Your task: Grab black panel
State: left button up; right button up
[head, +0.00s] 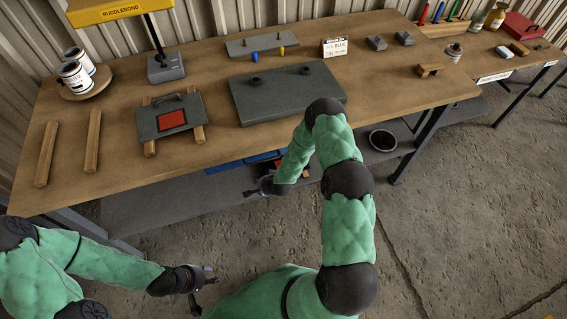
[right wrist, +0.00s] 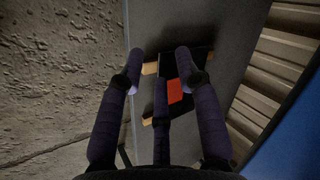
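A black panel (right wrist: 198,66) with a red rectangle lies on wooden strips on the grey lower shelf, seen in the right wrist view. In the head view the table edge and my right arm mostly hide that spot. My right gripper (head: 256,187) is low in front of the shelf. Its fingers are spread and empty in the right wrist view (right wrist: 158,75), pointing toward the panel; I cannot tell any contact. My left gripper (head: 203,285) is at the lower left, away from the table, with its fingers apart and empty.
On the table, a dark grey panel (head: 150,122) with a red rectangle and handle rests on wooden rails. A large grey plate (head: 315,98) lies beside it. A blue object (head: 225,166) is under the front edge. A dark round dish (head: 383,140) sits on the shelf's right.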

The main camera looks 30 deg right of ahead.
jog(key=w+d+f+m+t+h+b, duration=0.2)
jog(key=w+d+f+m, duration=0.2)
jog(key=w+d, duration=0.3)
jog(key=m+t+h+b, duration=0.2)
jog(key=m+b, duration=0.1)
jog(key=m, duration=0.1)
send_near(273, 164)
jog(key=w+d+r, duration=0.2)
jog(key=d, duration=0.1)
jog(key=w+d+r, duration=0.1)
jog(key=shift+d+r, duration=0.4)
jog(key=shift+w+d+r, duration=0.1)
jog(key=shift+w+d, duration=0.05)
jog(key=shift+d, duration=0.25)
pick_arm(q)
notch_tip(273, 164, down, 6)
jog(key=shift+f, duration=0.15)
pick_arm(e)
jog(key=b+x, duration=0.4)
jog(key=x, duration=0.5)
jog(key=shift+w+f+b, duration=0.1)
jog(key=shift+f+b, duration=0.15)
jog(key=shift+b, duration=0.1)
pick_arm(q)
jog(key=shift+f+b, duration=0.3)
jog(key=shift+f, duration=2.3)
pick_arm(e)
jog(key=shift+w+d+f, duration=0.2)
jog(key=shift+w+f, duration=0.05)
jog(key=shift+w, duration=0.4)
